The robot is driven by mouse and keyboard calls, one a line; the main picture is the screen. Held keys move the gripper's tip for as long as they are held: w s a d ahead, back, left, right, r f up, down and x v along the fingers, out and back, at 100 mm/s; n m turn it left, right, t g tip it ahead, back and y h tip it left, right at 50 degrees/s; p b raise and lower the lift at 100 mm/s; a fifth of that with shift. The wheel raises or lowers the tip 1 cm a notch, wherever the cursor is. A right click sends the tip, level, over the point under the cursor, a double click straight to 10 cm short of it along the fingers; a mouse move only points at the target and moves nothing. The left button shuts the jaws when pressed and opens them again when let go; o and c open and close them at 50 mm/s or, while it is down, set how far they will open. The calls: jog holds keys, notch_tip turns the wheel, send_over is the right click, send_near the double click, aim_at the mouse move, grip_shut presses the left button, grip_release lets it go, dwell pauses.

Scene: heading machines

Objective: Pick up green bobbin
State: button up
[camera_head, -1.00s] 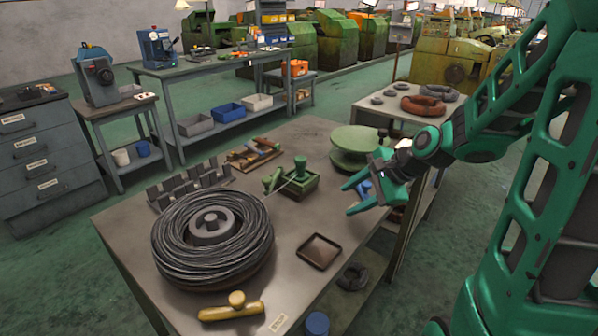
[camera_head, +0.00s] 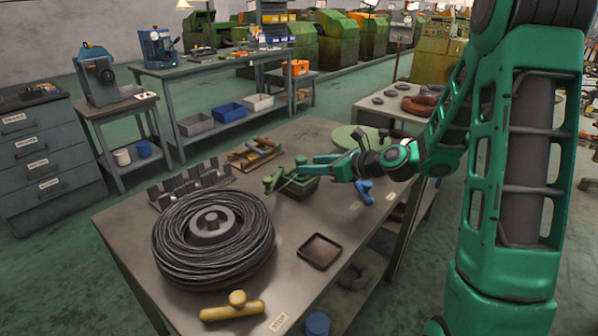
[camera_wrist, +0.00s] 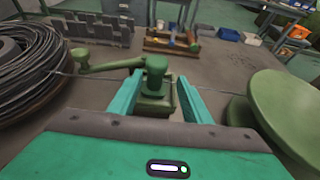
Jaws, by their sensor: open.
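A dark green box-like fixture (camera_head: 296,188) stands on the table, with a crank arm (camera_head: 272,180) at its left. A small green upright knobbed piece (camera_wrist: 156,80) rises from it. A large green spool (camera_head: 350,135) with a round flange stands at the right, partly hidden by my arm; its flange also shows in the wrist view (camera_wrist: 288,105). I cannot tell for sure which of these is the green bobbin. My gripper (camera_head: 306,171) is open. In the wrist view its fingers (camera_wrist: 159,88) lie on either side of the knobbed piece; whether they touch it I cannot tell.
A large wire coil (camera_head: 170,245) lies left of the fixture, behind a yellow handled tool (camera_head: 232,308). A wooden tool tray (camera_head: 253,154) and a grey slotted rack (camera_head: 190,187) stand behind. A small brown tray (camera_head: 320,251) lies at the front right; a blue tool (camera_head: 363,191) lies right.

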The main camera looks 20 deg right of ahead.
jog(key=shift+s+a+x, duration=0.1)
jog(key=shift+a+x, duration=0.05)
jog(key=shift+x, duration=1.2)
jog(key=shift+s+a+x, duration=0.1)
jog(key=shift+a+x, duration=0.05)
jog(key=shift+x, duration=1.15)
jog(key=shift+c, duration=0.2)
jog(key=c, duration=1)
